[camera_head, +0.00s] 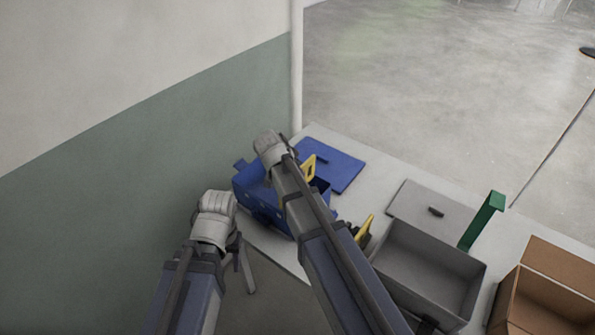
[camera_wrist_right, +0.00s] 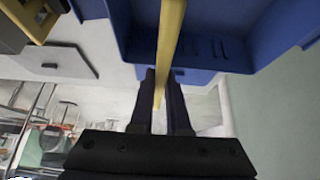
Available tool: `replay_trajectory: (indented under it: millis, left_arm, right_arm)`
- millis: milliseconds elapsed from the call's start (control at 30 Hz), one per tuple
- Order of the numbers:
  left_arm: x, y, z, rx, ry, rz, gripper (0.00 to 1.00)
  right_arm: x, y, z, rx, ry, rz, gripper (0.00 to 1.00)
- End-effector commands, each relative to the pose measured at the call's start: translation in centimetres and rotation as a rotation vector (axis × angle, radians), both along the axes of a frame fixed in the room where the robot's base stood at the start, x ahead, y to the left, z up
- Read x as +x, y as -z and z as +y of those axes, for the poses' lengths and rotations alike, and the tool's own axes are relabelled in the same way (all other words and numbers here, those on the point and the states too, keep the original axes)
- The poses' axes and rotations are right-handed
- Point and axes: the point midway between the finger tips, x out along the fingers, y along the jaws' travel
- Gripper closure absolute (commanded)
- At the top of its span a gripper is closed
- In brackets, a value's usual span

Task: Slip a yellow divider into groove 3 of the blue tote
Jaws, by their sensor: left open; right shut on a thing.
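The blue tote (camera_head: 262,207) stands on the table by the wall, partly hidden behind my right arm. A yellow divider (camera_head: 311,166) shows at the tote, beside my right forearm. In the right wrist view my right gripper (camera_wrist_right: 163,98) is shut on the yellow divider (camera_wrist_right: 171,40), with the blue tote (camera_wrist_right: 214,48) just beyond it. I cannot tell whether the divider is in a groove or which one; the grooves are not clear. My left gripper (camera_head: 241,258) is open and empty, low beside the tote's left side. Another yellow piece (camera_head: 364,230) stands right of my right arm.
A blue lid (camera_head: 340,167) lies behind the tote. A grey open box (camera_head: 470,281), a grey lid (camera_head: 410,203), a green upright piece (camera_head: 485,220) and a cardboard box (camera_head: 560,263) stand to the right. The wall (camera_head: 110,215) closes off the left.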

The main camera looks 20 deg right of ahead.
Motion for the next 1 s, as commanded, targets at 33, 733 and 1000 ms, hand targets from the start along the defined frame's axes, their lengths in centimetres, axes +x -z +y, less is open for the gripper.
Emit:
replay_trajectory:
  millis: [33,733,1000]
  left_arm:
    - [0.0,0.0,0.0,0.0,0.0,0.0,0.5]
    - [0.0,1.3,0.0,0.0,0.0,0.0,0.5]
    - [0.0,1.9,0.0,0.0,0.0,0.0,0.5]
  right_arm:
    - [0.0,0.0,0.0,0.0,0.0,0.0,1.0]
    - [0.0,1.3,0.0,0.0,0.0,0.0,1.0]
    - [0.0,1.9,0.0,0.0,0.0,0.0,1.0]
